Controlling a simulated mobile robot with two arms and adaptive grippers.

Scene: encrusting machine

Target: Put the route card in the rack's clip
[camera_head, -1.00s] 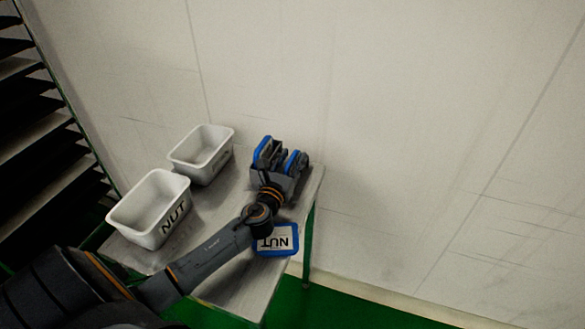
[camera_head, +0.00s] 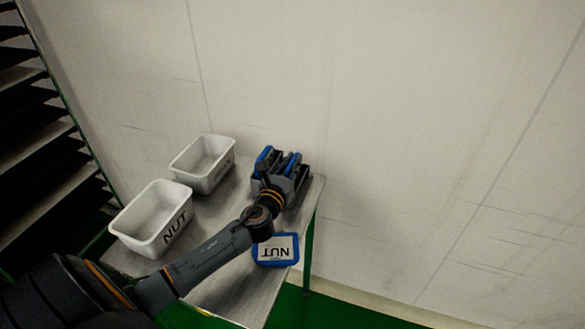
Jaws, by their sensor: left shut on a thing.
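My left gripper (camera_head: 280,163) reaches over the far end of the small metal table (camera_head: 232,285). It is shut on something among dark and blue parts. The gripper and wrist hide most of what it holds, so I cannot tell for sure that it is a route card. A rack (camera_head: 50,125) of dark shelves with a green frame stands at the left edge. Its clip cannot be made out. My right gripper is not in view.
Two white bins stand on the table's left side: one marked NUT (camera_head: 150,219) in front and one (camera_head: 202,164) behind. A pale wall (camera_head: 400,130) rises close behind the table. Green floor (camera_head: 335,315) shows at the lower right.

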